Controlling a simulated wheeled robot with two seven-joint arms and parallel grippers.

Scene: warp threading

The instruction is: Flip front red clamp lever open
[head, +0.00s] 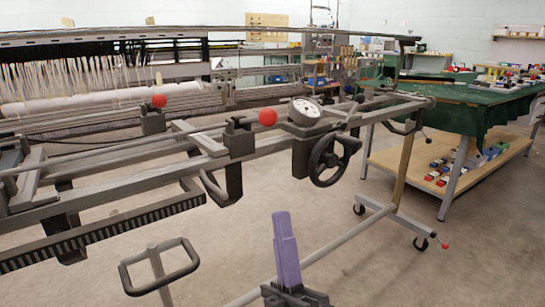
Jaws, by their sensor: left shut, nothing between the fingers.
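A clamp with a red ball-ended lever (267,117) sits on the front rail of the grey frame, left of the round dial. Its lever points to the right and lies nearly level. A second red ball lever (159,100) stands on another clamp farther back and left. My left gripper (283,216) has purple fingers pointing up at the bottom centre of the picture. It is shut and empty, below the front clamp in the picture and apart from it. My right gripper is not in view.
A round dial (308,110) and a dark handwheel (332,159) are close to the right of the front clamp. The grey frame's rails (110,185) run to the left. A green-covered table (470,103) stands at right.

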